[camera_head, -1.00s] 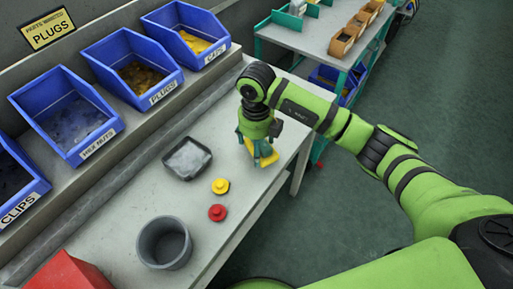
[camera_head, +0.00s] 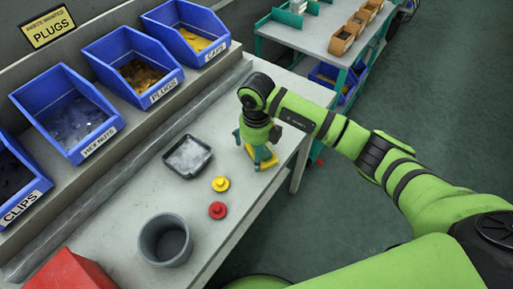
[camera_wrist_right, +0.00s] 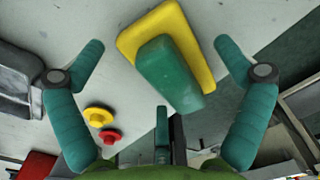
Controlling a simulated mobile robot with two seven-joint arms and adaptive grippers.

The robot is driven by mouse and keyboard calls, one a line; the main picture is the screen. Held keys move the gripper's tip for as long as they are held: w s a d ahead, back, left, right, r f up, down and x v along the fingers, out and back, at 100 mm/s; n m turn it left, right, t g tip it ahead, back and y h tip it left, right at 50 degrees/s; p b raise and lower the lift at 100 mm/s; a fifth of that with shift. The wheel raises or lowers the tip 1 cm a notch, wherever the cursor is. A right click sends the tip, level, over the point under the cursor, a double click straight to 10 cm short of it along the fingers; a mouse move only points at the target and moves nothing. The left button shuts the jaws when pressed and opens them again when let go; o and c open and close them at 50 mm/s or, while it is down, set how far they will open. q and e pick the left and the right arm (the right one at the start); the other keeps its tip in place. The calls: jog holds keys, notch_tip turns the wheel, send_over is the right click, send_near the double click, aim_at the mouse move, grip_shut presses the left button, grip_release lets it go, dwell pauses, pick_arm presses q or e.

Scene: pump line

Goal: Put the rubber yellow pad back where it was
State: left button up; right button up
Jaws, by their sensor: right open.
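The yellow pad (camera_wrist_right: 140,38) lies on the pale bench top near its right edge, with a green block (camera_wrist_right: 168,72) on its upper face. In the head view the pad (camera_head: 267,163) shows partly under my right gripper, which hides the rest. My right gripper (camera_head: 256,153) is open and points down over the pad. In the right wrist view its two teal fingers (camera_wrist_right: 160,52) stand wide apart, one on each side of the pad and block, with clear gaps. My left gripper is not in view.
A dark shallow tray (camera_head: 187,174), a yellow knob (camera_head: 220,184), a red knob (camera_head: 217,210) and a grey cup (camera_head: 165,264) stand left of the gripper. Blue bins (camera_head: 143,92) line the back. A shelf cart (camera_head: 312,38) stands beyond the bench.

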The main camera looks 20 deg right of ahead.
jog(key=shift+r, duration=0.5)
notch_tip(320, 180, up, 11)
jog(key=b, duration=0.2)
jog(key=shift+r, duration=0.15)
